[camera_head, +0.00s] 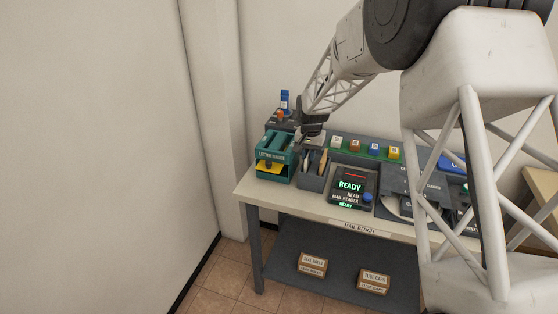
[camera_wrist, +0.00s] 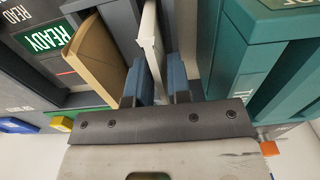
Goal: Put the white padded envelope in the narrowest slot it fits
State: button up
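The white padded envelope (camera_wrist: 150,40) stands edge-up in the wrist view, in a grey upright holder (camera_head: 312,180). My gripper (camera_wrist: 161,80) points down over it, with its two blue-grey fingers close on either side of the envelope; whether they press on it I cannot tell. In the head view my gripper (camera_head: 308,138) is over the holder, and the white envelope is mostly hidden there. A brown envelope (camera_wrist: 92,55) leans beside it to the left; it also shows in the head view (camera_head: 322,162). A teal letter gauge box (camera_head: 272,168) with slots stands left of the holder.
The teal box (camera_wrist: 232,55) is close on the right in the wrist view. A mail reader (camera_head: 352,186) showing READY stands right of the holder. A green strip (camera_head: 366,150) with coloured blocks lies behind. Cartons (camera_head: 312,264) sit on the lower shelf.

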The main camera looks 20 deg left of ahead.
grip_shut()
jog(key=shift+r, duration=0.1)
jog(key=shift+r, duration=2.15)
jog(key=a+r, duration=0.3)
jog(key=w+a+r, duration=0.1)
jog(key=a+r, duration=0.2)
jog(key=a, duration=0.1)
jog(key=shift+w+r, duration=0.2)
jog(key=a+r, duration=0.2)
jog(key=a, duration=0.6)
jog(key=shift+r, duration=0.3)
